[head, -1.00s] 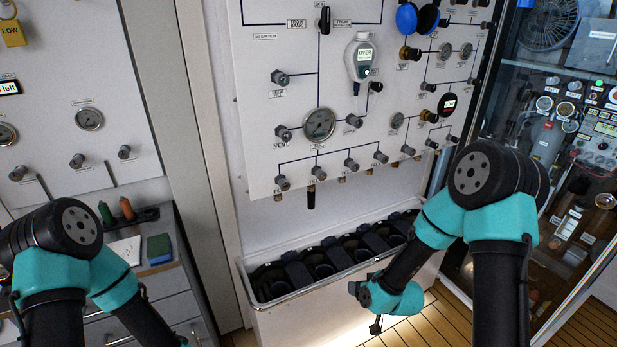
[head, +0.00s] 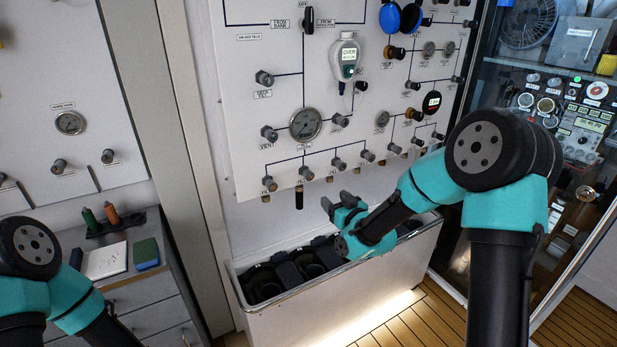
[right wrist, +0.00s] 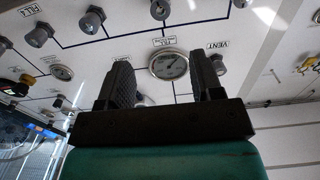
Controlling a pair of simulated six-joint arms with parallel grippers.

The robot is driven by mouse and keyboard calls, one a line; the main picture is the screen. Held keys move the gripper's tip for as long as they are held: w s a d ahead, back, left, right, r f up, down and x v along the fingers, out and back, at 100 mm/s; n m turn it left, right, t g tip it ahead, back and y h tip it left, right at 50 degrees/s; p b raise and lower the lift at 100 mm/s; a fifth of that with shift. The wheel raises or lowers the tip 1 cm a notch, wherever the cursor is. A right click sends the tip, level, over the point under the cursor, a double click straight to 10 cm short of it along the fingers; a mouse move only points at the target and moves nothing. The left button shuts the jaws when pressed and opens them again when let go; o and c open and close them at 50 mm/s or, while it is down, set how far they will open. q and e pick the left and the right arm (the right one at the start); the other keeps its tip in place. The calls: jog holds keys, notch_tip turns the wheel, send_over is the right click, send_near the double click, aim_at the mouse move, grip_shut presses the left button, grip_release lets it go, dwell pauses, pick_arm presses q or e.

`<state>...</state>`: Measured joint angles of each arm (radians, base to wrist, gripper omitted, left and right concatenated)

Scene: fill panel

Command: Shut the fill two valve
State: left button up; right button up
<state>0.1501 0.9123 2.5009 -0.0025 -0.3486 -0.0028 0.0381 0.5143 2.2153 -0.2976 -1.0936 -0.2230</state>
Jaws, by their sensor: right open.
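The white fill panel (head: 240,120) has a bottom row of grey valve knobs, including one knob (head: 306,173) and another (head: 338,163). Their labels are too small to read in the head view, so I cannot tell which is fill two. My right gripper (head: 337,202) is open and empty, just below this row and apart from it. In the right wrist view its fingers (right wrist: 162,75) stand apart with the round gauge (right wrist: 169,66) seen between them. Knobs (right wrist: 92,19) show beyond, near a FILL label. My left gripper is out of view.
A bin with dark round slots (head: 300,302) stands below the panel, under my right gripper. A glass-doored cabinet (head: 560,60) is at the right. A drawer unit (head: 150,300) with a blue-green sponge (head: 146,254) is at the left. Space in front of the knobs is free.

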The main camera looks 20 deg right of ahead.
aim_at(310, 177)
jog(key=x, duration=1.6)
jog(key=shift+w, duration=0.1)
jog(key=c, duration=0.9)
